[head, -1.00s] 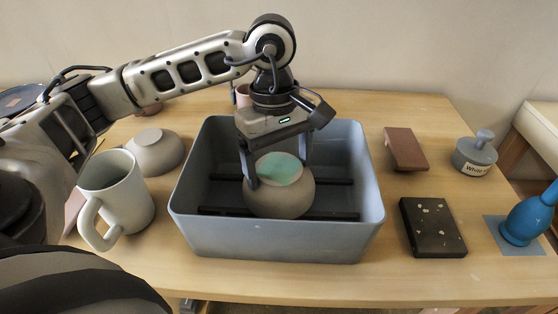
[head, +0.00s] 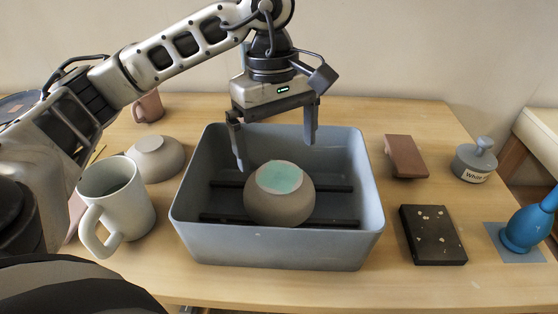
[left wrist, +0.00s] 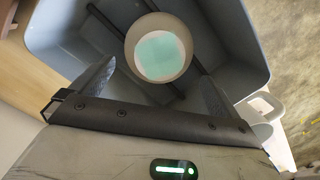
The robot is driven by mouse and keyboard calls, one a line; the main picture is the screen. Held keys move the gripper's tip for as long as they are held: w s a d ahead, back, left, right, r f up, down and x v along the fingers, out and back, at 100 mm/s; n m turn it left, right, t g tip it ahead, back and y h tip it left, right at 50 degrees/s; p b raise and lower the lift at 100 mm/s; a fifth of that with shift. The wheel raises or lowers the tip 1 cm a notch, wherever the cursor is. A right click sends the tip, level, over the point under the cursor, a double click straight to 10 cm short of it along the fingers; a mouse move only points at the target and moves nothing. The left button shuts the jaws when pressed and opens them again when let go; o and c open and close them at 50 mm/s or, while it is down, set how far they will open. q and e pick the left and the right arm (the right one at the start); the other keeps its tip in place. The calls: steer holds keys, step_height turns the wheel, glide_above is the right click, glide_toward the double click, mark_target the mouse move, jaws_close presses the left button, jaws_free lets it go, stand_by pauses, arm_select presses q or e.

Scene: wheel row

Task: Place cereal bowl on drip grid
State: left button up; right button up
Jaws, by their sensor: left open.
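The cereal bowl appears to be the grey-brown round bowl (head: 279,205) with a teal patch on its upturned base. It sits upside down inside the blue-grey tub, resting on the dark bars of the drip grid (head: 335,188). The bowl also shows in the left wrist view (left wrist: 160,52), with the bars (left wrist: 108,22) beside it. My left gripper (head: 275,155) is open and empty above and behind the bowl, apart from it. In the left wrist view its two fingers (left wrist: 157,82) stand wide apart. My right gripper is not in view.
The tub (head: 275,246) has raised walls around the bowl. Left of it are a grey-green mug (head: 122,198) and another upturned bowl (head: 156,155). Right are a brown block (head: 406,156), a speckled dark block (head: 433,235), a labelled grey weight (head: 474,162) and a blue object (head: 529,221).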

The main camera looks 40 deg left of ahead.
mark_target(276, 171)
arm_select(q)
step_height(276, 171, up, 6)
steer(key=shift+w+a+p, duration=0.15)
steer(key=shift+a+p, duration=0.2)
steer(key=shift+p, duration=0.1)
